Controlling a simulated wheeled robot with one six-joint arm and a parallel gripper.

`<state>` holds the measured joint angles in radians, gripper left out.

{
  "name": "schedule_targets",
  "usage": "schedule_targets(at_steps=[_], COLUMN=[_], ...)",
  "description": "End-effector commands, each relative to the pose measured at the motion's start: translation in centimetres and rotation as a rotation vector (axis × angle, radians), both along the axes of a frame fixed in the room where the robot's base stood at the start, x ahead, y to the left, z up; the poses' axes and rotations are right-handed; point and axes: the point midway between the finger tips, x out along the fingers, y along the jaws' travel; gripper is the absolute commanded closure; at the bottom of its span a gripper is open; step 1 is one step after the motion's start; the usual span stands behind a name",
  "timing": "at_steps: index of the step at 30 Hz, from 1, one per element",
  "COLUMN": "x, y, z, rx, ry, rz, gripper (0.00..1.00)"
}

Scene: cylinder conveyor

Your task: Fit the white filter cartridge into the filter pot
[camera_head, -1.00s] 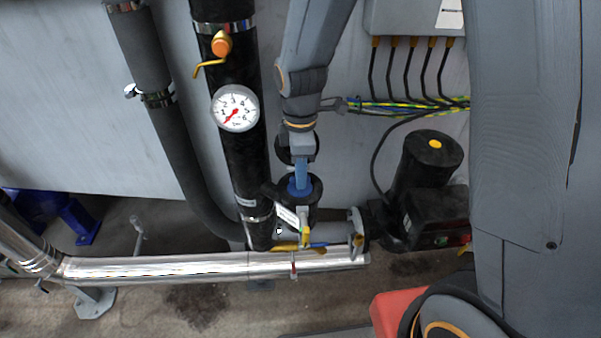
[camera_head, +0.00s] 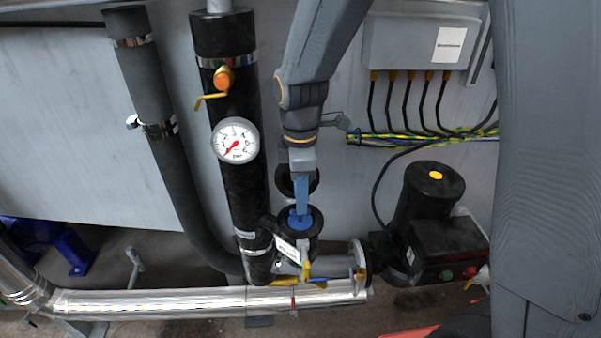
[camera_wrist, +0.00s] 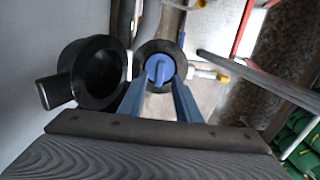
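Two black round pots stand side by side in the wrist view. The left pot (camera_wrist: 98,72) is open, with a dark, seemingly empty inside and a dark block at its left. The right pot (camera_wrist: 145,50) has a blue round part with a raised blue grip (camera_wrist: 160,68) inside its black rim. In the head view this blue part (camera_head: 300,222) shows in the front pot (camera_head: 316,222). My gripper (camera_head: 301,210) points down at it, its blue fingers on either side of the grip; I cannot tell whether they press it. No white cartridge body shows.
A black vertical pipe with a gauge (camera_head: 235,141) stands left of my gripper. A silver pipe (camera_head: 200,302) with yellow-handled valves runs low in front. A black pump (camera_head: 430,195) stands at the right, below a grey box (camera_head: 415,40) with cables.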

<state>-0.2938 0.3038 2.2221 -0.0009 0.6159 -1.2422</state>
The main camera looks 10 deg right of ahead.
Motion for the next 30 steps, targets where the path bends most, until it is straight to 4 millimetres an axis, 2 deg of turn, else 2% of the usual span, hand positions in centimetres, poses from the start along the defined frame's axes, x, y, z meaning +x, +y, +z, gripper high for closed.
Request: schedule_targets(at_steps=[9, 16, 19, 22, 30], x=[0.1, 0.0, -0.2, -0.9, -4.7], y=[0.0, 0.0, -0.8, -2.7, -9.4], z=[5.8, 7.9, 7.7, 6.5, 2.1], rx=[0.002, 0.0, 0.002, 0.007, 0.054], ry=[-0.005, -0.001, -0.006, -0.017, -0.073], rz=[0.0, -0.005, -0.074, -0.262, -1.047], gripper=[0.69, 0.69, 0.69, 0.69, 0.69])
